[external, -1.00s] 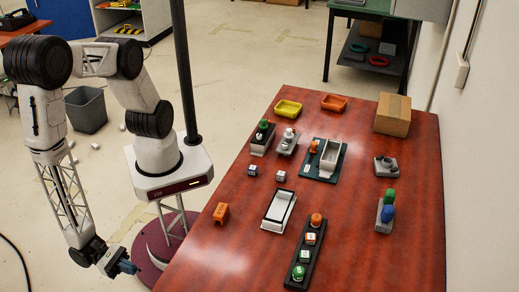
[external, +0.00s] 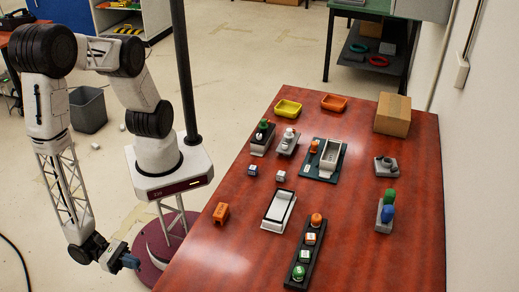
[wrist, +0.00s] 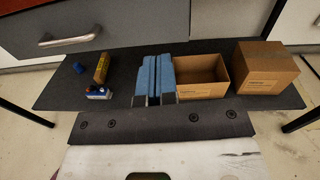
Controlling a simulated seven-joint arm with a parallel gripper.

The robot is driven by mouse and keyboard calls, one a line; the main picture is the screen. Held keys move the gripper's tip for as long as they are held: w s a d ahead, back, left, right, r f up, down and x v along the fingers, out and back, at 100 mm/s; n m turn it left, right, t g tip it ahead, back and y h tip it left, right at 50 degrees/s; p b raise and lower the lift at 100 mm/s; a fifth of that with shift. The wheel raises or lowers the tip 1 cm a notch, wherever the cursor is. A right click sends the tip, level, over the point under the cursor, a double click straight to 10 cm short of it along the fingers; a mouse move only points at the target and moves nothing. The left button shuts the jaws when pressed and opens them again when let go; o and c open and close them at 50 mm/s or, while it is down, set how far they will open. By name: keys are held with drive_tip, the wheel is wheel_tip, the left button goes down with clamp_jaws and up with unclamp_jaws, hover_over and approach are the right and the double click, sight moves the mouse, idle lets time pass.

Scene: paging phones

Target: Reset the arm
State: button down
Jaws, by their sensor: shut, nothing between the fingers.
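My gripper (external: 131,261) hangs off the left side of the red-brown table (external: 350,240), beside my base and above the floor. In the wrist view its two blue fingers (wrist: 154,77) are pressed together with nothing between them. My arm is folded at the upper left, its forearm pointing down. No table object touches the gripper.
An orange block (external: 221,213) is the nearest table object. Several phone-like stations and colored pieces stand across the table, with a cardboard box (external: 393,115) at the back right. The wrist view shows a dark shelf (wrist: 125,63) with an open box (wrist: 201,76) and a closed box (wrist: 266,68).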

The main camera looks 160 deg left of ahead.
drive_tip(key=s+a+r+n+g+h, duration=0.1)
drive_tip(key=s+a+r+n+g, duration=0.3)
drive_tip(key=a+r+n+g, duration=0.45)
drive_tip(key=s+a+r+n+g+h, duration=0.1)
drive_tip(key=s+a+r+n+g, duration=0.3)
drive_tip(key=a+r, duration=0.55)
drive_tip(key=s+a+r+n+t+h, duration=0.1)
drive_tip(key=s+r+n+t+h, duration=0.2)
drive_tip(key=s+r+n+h, duration=0.8)
drive_tip(key=s+r+n, duration=0.2)
drive_tip(key=s+r, duration=0.3)
drive_tip(key=r, duration=0.2)
drive_tip(key=shift+s+a+r+h, duration=0.15)
drive_tip(key=shift+s+a+h, duration=0.15)
drive_tip(key=shift+s+a, duration=0.1)
